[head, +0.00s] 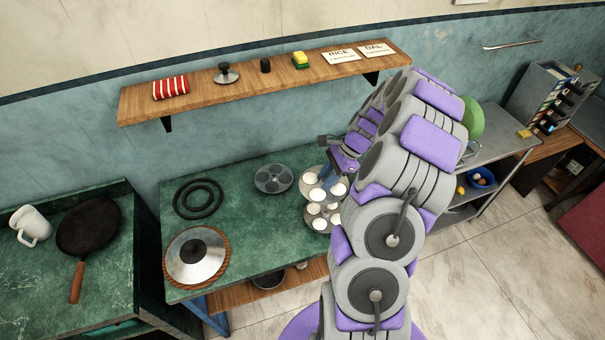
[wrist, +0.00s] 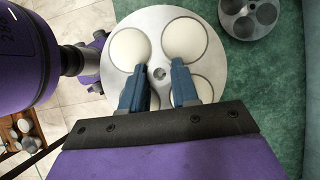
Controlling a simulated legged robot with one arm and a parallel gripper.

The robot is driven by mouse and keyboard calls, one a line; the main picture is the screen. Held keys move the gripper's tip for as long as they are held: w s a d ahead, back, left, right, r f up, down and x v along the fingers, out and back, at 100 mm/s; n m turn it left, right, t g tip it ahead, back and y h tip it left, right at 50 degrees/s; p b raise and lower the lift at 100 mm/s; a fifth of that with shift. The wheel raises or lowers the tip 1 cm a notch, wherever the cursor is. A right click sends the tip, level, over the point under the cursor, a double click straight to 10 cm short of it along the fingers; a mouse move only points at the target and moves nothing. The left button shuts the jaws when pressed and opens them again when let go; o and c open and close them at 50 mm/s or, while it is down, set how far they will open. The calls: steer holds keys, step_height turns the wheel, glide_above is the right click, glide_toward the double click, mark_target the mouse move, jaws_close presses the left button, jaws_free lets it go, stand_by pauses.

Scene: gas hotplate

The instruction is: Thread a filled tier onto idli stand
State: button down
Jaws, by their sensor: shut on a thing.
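My gripper (head: 328,172) is over the hotplate-side green counter. In the wrist view its two blue fingers (wrist: 158,70) are on either side of the small centre hole of a round grey tier (wrist: 216,76), shut on that tier. White idlis (wrist: 185,40) sit in its wells; the fingers hide part of them. In the head view the held tier (head: 308,182) overlaps a second tier with white idlis (head: 322,215) just below it; I cannot tell the gap between them. A grey tier with empty dark wells (head: 273,178) lies to the left; no stand post is clear.
A steel lid on a round wooden board (head: 225,262) and black rings (head: 198,198) lie on the green counter (head: 245,225). A wooden shelf (head: 220,87) runs along the wall above. A dark pan (head: 88,225) sits on the left counter.

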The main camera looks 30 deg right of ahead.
steer(key=shift+s+d+r+m+t, duration=0.3)
steer(key=shift+s+m+t, duration=0.2)
steer(key=shift+m, duration=0.4)
steer(key=shift+d+f+p, duration=0.1)
steer(key=shift+d+p, duration=0.2)
steer(key=shift+d, duration=0.15)
steer(key=shift+a+p, duration=0.2)
steer(key=shift+p, duration=0.15)
steer(key=shift+a+f, duration=0.15)
steer(key=shift+f, duration=0.75)
steer(key=shift+d+f, duration=0.2)
steer(key=shift+f, duration=0.7)
steer(key=shift+a+p, duration=0.15)
steer(key=shift+p, duration=0.3)
steer(key=shift+f+b, duration=0.65)
steer(key=shift+f, duration=4)
